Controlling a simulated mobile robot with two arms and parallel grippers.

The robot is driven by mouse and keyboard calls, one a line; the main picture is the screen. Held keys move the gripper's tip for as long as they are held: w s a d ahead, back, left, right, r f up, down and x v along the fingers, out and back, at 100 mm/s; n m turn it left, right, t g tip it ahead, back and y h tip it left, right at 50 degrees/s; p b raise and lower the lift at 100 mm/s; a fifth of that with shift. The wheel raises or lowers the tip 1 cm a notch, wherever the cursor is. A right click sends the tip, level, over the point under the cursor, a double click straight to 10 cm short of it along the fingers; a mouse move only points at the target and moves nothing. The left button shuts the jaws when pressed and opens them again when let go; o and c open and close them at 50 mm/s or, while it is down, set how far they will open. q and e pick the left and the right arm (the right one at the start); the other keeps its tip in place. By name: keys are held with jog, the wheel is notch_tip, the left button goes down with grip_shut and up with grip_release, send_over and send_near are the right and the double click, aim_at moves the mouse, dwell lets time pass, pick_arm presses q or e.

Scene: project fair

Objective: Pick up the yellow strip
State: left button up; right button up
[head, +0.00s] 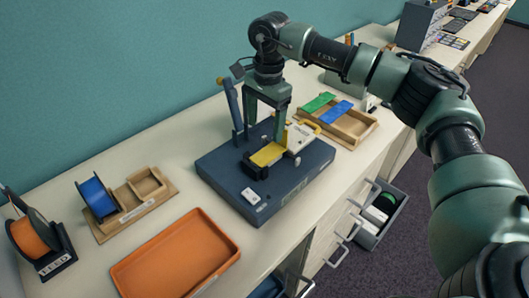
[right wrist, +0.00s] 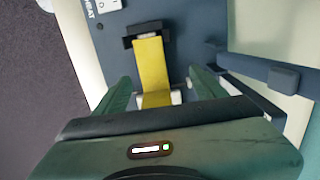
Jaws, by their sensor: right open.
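The yellow strip (head: 267,155) lies on a dark blue bench device (head: 225,178), between a black block at its near end and the cream part behind it. In the right wrist view the strip (right wrist: 151,68) runs lengthwise up the middle, and its lower end is partly hidden by my gripper. My right gripper (head: 264,136) is open and points down, its fingers above the far part of the strip. In the right wrist view its two green fingers (right wrist: 158,92) stand on either side of the strip, apart from it. My left gripper is in neither view.
The device's blue lever (head: 233,106) stands upright close to my right gripper. A wooden tray (head: 352,137) holds green and blue strips. An orange tray (head: 178,258), a wooden holder with a blue spool (head: 98,199) and an orange spool (head: 32,238) stand left. A drawer (head: 372,235) hangs open.

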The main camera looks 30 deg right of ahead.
aim_at(272, 150)
jog(key=shift+d+r+h, duration=0.25)
jog(key=shift+d+h, duration=0.05)
jog(key=shift+d, duration=0.6)
jog(key=shift+s+f, duration=0.15)
jog(key=shift+f, duration=0.05)
jog(key=f+p, duration=0.1)
jog(key=f, duration=0.1)
jog(key=f+p, duration=0.1)
jog(key=f, duration=0.1)
jog(key=f+p, duration=0.1)
jog(key=f, duration=0.1)
jog(key=shift+s+d+f, duration=0.1)
jog(key=shift+s+f, duration=0.1)
jog(key=shift+s, duration=0.05)
jog(key=shift+f, duration=0.3)
jog(key=c, duration=1.4)
jog(key=shift+r, duration=0.15)
